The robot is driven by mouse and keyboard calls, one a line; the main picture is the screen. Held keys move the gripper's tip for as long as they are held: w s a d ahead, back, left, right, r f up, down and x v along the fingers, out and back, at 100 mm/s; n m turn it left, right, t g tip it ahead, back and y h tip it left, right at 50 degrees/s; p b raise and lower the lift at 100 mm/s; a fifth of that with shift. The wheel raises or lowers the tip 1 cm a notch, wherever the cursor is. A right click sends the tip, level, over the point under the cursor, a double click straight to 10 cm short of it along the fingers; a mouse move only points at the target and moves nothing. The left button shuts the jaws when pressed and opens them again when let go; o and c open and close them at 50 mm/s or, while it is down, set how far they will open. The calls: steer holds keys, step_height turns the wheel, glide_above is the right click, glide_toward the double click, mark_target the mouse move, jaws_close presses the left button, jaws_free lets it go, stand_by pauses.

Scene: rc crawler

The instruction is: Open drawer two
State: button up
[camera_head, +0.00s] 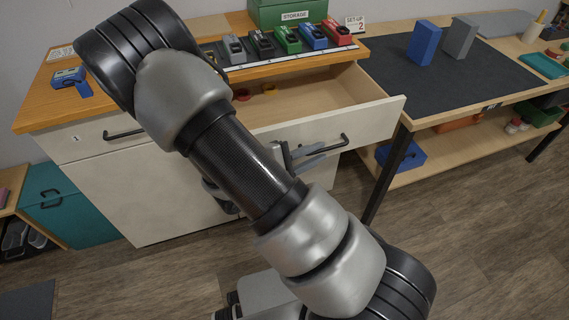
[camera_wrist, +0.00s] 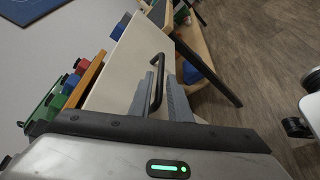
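The right drawer (camera_head: 320,125) of the cream cabinet is pulled well out, and its wooden inside shows. Its black bar handle (camera_head: 342,142) is on the front panel; the handle also shows in the wrist view (camera_wrist: 158,80). My gripper (camera_head: 300,155) is at this handle, partly hidden behind my arm in the head view. In the wrist view my gripper (camera_wrist: 160,98) has its two grey fingers apart, with the handle bar between them. A gap shows between the fingers, and I cannot tell if either touches the bar.
The left drawer (camera_head: 92,145), marked 1, is shut. Small coloured things (camera_head: 288,40) stand in a row on the cabinet top. A workbench (camera_head: 420,120) with a dark mat stands close to the open drawer's right. Wood floor (camera_head: 460,220) is clear in front.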

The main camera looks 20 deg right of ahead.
steer(key=p+v, duration=0.1)
steer(key=v, duration=1.2)
steer(key=shift+a, duration=0.2)
steer(key=shift+s+r, duration=0.1)
steer(key=s+d+r+m+g+y, duration=0.2)
steer(key=s+r+m+y, duration=0.25)
steer(key=r+y, duration=0.2)
steer(key=s+d+r+m+g+y, duration=0.1)
steer(key=s+r+m+g+y, duration=0.3)
steer(key=r, duration=0.4)
step_height(320, 180, up, 28)
steer(key=s+a+m+t+y+p, duration=0.1)
steer(key=t+y+p, duration=0.3)
steer(key=p, duration=1.6)
steer(key=shift+s+m+t, duration=0.15)
steer(key=shift+m+t, duration=0.5)
steer(key=shift+t, duration=0.35)
